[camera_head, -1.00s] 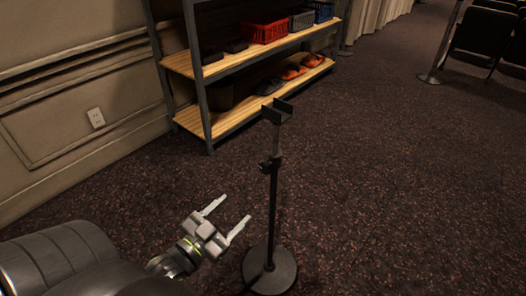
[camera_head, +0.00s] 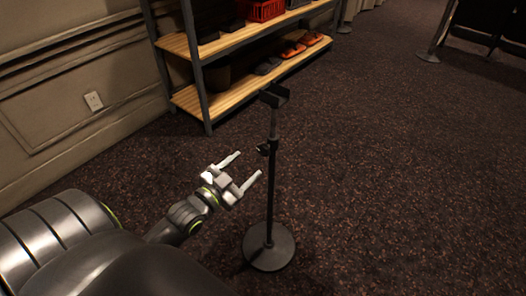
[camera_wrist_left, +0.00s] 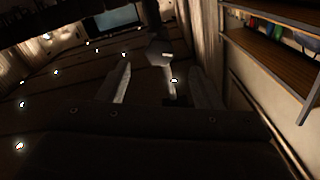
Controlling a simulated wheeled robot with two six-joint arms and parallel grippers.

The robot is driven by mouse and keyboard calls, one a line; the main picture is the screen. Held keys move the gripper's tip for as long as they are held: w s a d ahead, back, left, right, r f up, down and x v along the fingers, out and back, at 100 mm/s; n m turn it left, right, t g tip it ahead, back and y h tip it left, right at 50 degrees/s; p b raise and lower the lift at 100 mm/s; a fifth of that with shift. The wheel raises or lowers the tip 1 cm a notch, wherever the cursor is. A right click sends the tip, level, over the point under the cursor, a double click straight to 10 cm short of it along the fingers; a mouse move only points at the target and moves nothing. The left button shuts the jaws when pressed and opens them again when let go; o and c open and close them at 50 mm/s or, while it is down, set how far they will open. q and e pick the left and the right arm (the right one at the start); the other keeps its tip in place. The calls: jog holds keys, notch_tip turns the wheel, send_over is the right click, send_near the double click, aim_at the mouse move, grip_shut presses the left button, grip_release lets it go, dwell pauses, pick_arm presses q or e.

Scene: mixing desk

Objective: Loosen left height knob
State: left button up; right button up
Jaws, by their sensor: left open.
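A black stand (camera_head: 272,200) with a round base (camera_head: 268,248) and a U-shaped cradle on top (camera_head: 274,95) stands upright on the carpet in the head view. A small dark height knob (camera_head: 263,148) sticks out at its collar, on the left side. My left gripper (camera_head: 248,163) is open and empty, its two pale fingers pointing toward the pole just below and left of the knob. I see no contact. In the dark left wrist view the spread fingers (camera_wrist_left: 158,75) show, with a grey shape between them that I cannot identify. My right gripper is not in view.
A shelf rack (camera_head: 245,85) with wooden boards, a red basket (camera_head: 262,8) and orange items (camera_head: 303,44) stands behind, along the panelled wall (camera_head: 70,80). Black chairs (camera_head: 490,25) are at the upper right. The carpet right of the stand is clear.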

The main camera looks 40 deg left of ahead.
aim_at(261, 152)
pick_arm(q)
jog(key=w, duration=0.5)
jog(key=w+b, duration=0.1)
jog(key=w, duration=0.2)
jog(key=shift+w+d, duration=0.3)
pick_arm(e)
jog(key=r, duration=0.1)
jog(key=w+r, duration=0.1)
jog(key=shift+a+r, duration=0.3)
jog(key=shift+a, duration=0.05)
